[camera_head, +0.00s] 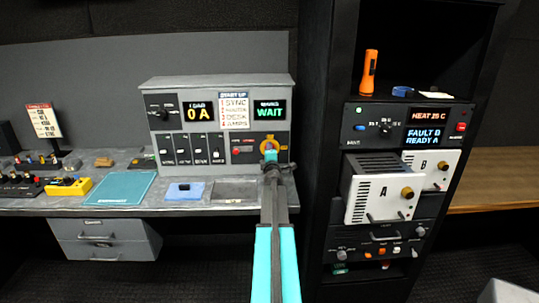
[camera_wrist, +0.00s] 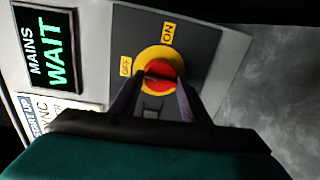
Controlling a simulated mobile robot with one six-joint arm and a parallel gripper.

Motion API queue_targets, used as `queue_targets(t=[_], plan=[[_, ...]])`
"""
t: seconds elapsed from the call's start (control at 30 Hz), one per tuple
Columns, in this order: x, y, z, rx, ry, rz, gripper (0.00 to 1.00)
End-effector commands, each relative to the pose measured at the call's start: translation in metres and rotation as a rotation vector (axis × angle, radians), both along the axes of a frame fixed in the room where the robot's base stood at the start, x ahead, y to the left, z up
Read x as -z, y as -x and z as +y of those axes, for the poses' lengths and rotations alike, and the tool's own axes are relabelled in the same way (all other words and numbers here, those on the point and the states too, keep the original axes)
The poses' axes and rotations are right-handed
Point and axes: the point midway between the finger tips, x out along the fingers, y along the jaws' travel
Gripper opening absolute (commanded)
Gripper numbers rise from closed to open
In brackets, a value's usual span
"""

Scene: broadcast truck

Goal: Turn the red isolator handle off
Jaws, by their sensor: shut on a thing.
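The red isolator handle (camera_wrist: 163,73) sits in a yellow ring on a grey plate marked OFF and ON in the wrist view. My gripper (camera_wrist: 158,84) is shut on the handle, with a dark finger on either side of it. In the head view the yellow ring (camera_head: 282,148) shows at the right of the grey panel, and my gripper (camera_head: 271,152) covers most of the handle. The handle's exact angle is hard to tell behind the fingers. The mains display (camera_wrist: 47,47) reads WAIT in green.
The grey panel (camera_head: 215,84) also holds a load display (camera_head: 198,113) reading 0 A, a start-up card (camera_head: 234,110) and several switches (camera_head: 192,150). A black rack (camera_head: 322,140) with pulled-out unit A (camera_head: 381,192) stands close to the right of my arm. A teal mat (camera_head: 121,188) lies on the desk.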

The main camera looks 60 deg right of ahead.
Motion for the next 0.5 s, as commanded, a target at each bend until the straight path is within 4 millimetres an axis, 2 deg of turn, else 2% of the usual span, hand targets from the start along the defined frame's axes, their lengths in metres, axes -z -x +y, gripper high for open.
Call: queue_targets(t=[0.2,0.5], plan=[[-0.0013,-0.0002,-0.0005,0.001,0.064,0.087,0.19],[-0.0018,-0.0007,-0.0003,0.000,0.091,0.125,0.19]])
